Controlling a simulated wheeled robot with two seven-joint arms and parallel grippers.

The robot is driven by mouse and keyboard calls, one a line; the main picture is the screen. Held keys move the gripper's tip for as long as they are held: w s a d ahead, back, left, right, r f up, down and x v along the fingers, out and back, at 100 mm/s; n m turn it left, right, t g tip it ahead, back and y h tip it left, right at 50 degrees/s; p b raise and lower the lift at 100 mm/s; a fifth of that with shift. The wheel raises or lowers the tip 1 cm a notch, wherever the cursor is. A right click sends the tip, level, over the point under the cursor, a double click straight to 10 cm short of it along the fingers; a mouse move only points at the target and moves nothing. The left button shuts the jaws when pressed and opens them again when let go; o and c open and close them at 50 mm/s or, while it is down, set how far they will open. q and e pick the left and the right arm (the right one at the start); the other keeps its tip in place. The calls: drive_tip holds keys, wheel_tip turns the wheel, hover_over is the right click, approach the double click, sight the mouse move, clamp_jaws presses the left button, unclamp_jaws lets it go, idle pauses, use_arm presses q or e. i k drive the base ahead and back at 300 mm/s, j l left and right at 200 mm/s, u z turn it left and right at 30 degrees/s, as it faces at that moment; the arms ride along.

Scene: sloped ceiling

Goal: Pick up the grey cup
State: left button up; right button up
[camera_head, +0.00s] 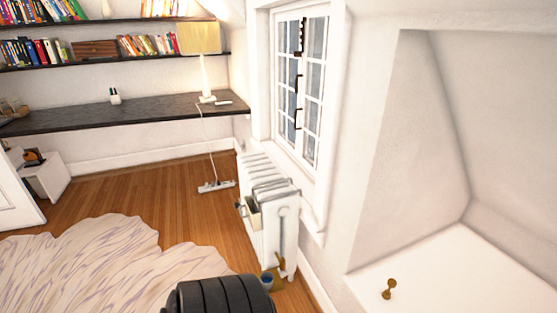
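I cannot clearly make out a grey cup in the head view. Small cup-like vessels (12,106) stand at the far left end of the dark desk (150,108), too small to tell their colour or kind. A small blue-grey round thing (267,281) sits low by the near end of the radiator, partly hidden; I cannot tell if it is a cup. Neither of my grippers is in view.
A dark ribbed shape fills the bottom middle; I cannot tell what it is. A white radiator (268,200) stands under the window (300,85). A pale rug (90,265) covers the wooden floor (150,195). A brass object (388,289) stands on the white ledge (450,285).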

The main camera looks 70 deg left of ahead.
sight(267, 278)
drive_tip(key=u, duration=2.3)
